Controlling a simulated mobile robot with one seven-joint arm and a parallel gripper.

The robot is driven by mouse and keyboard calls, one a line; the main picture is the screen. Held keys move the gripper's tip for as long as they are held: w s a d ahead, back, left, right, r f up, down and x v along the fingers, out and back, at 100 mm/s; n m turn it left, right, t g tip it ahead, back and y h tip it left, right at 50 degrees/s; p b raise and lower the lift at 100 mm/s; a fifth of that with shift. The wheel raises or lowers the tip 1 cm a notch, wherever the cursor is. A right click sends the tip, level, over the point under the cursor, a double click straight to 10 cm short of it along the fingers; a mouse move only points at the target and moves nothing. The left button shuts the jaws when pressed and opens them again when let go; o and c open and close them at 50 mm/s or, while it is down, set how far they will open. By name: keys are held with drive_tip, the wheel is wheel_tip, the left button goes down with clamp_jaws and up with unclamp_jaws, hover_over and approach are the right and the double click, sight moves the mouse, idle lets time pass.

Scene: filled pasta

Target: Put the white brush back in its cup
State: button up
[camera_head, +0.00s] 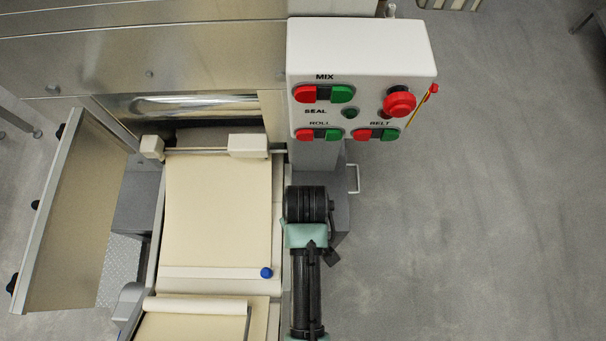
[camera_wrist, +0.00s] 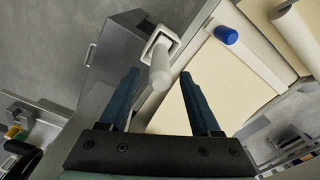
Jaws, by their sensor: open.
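In the wrist view a white rod-like handle, which looks like the white brush (camera_wrist: 159,76), points up towards the camera. Its far end meets a square, white-rimmed cup (camera_wrist: 153,45); it appears to stand inside the rim, but how deep I cannot tell. My gripper (camera_wrist: 160,75) is open, its two dark fingers apart on either side of the handle in the picture. Neither finger visibly touches it. In the head view my arm covers this spot, and the brush, the cup and my fingertips are hidden.
A pale dough sheet (camera_head: 218,200) lies on the belt, left of my arm, with a blue knob (camera_head: 266,272) at its near end. A rolled sheet (camera_head: 197,307) is nearer. A white control box (camera_head: 362,60) stands beyond my arm. The floor at right is clear.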

drive_tip(key=shift+s+r, duration=0.1)
drive_tip(key=shift+r, duration=2.3)
